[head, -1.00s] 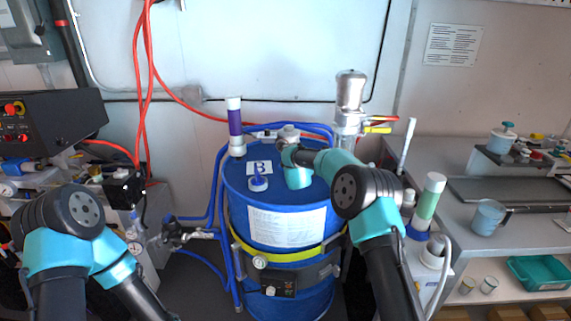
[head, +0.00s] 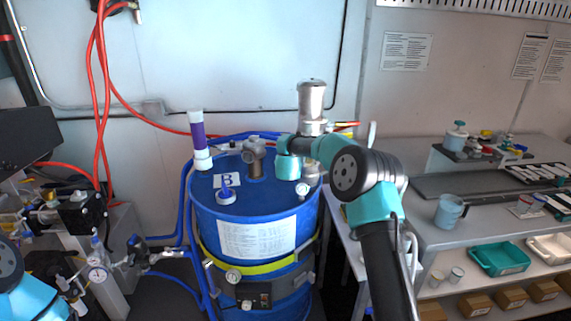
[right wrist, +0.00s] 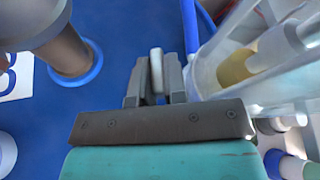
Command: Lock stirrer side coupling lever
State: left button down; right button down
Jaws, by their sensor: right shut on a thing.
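The blue drum (head: 207,222) marked B stands at the centre of the head view. A tall silver cylinder (head: 311,98) rises behind its right side. My right gripper (right wrist: 157,62) shows in the right wrist view, shut on a small pale upright piece (right wrist: 156,72) that looks like a lever; I cannot tell whether it is locked. Beside it on the right is a clear housing with a brass-coloured part (right wrist: 235,68). In the head view my right wrist covers the fingers over the drum's right edge. My left gripper is out of view; only part of that arm shows.
A grey fitting (head: 256,152) and a purple-and-white tube (head: 199,140) stand on the drum lid. Blue hoses run along its left side. Gauges (head: 97,274) and valves stand left of it. A bench with a cup (head: 449,210) is on the right.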

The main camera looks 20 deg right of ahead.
jog(key=shift+d, duration=0.1)
dwell(0.4)
jog(key=c, duration=1.2)
grip_release()
jog(key=shift+o, duration=0.2)
